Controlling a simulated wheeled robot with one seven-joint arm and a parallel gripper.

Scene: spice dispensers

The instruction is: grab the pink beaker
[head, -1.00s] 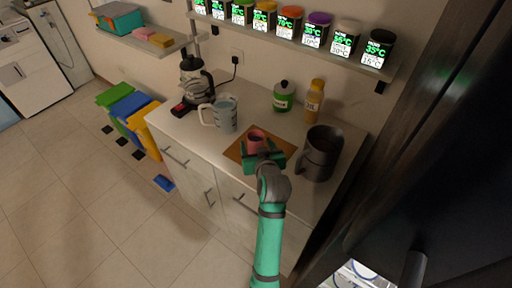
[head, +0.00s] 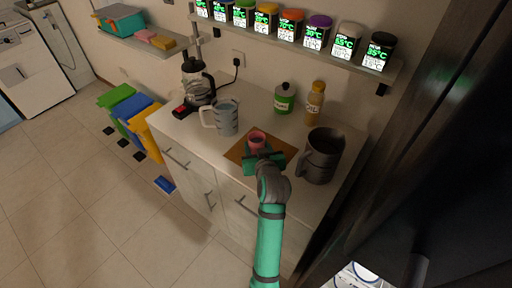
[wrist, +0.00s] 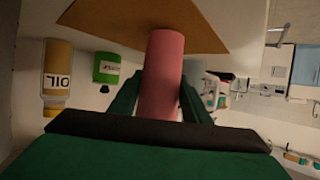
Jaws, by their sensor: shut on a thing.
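The pink beaker (head: 256,138) is at the brown board on the counter, at the end of my arm in the head view. In the wrist view the beaker (wrist: 163,75) stands between the two green fingers of my gripper (wrist: 160,95), which are shut on it. My gripper (head: 264,158) covers the lower near side of the beaker in the head view. I cannot tell whether the beaker's base touches the board.
The brown board (head: 236,153) lies near the counter's front edge. A large dark grey mug (head: 322,158) stands close on the right, and a measuring jug (head: 227,118) on the left. A green bottle (head: 284,98) and an oil bottle (head: 315,103) stand behind. A shelf of spice dispensers (head: 318,32) hangs above.

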